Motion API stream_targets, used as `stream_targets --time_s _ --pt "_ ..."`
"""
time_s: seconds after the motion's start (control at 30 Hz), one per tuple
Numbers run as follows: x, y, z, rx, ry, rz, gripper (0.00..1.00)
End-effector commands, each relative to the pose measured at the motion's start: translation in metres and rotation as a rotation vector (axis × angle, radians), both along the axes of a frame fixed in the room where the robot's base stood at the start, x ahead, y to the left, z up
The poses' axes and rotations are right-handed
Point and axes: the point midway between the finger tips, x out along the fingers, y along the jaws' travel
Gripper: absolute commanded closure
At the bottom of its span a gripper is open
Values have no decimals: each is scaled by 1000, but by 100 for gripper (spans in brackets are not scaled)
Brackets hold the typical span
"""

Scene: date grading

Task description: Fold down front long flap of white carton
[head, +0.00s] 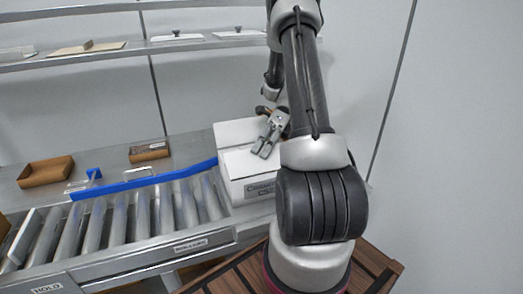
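The white carton (236,191) stands at the right end of the roller conveyor, with dark print on its front face, partly hidden by my arm. A white panel (234,132) shows at its back, and another white surface (240,162) lies over the front part of its top. I cannot tell whether this surface is the front long flap lying down. My gripper (262,154) is over the right part of the carton top, pointing down and left. The fingertips look close to or touching the white surface; finger spacing is too small to judge.
A blue rail (145,179) runs behind the rollers (140,211) to the carton's left. A brown tray (46,172) and a small filled box (149,151) sit on the back counter. Shelves (130,51) with flat pieces hang above. A wooden slatted surface (235,281) is in front.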

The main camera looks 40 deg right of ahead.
Motion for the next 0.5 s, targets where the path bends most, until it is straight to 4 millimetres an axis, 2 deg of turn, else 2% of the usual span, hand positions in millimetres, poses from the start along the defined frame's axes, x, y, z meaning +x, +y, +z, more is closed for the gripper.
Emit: stream_targets --time_s 0.03,0.1,0.37,0.5 --pt "0 0 0 0 0 0 83" --pt "0 0 0 0 0 0 76" --pt "0 0 0 0 0 -1 76" --pt "4 -8 3 1 -1 -1 76"
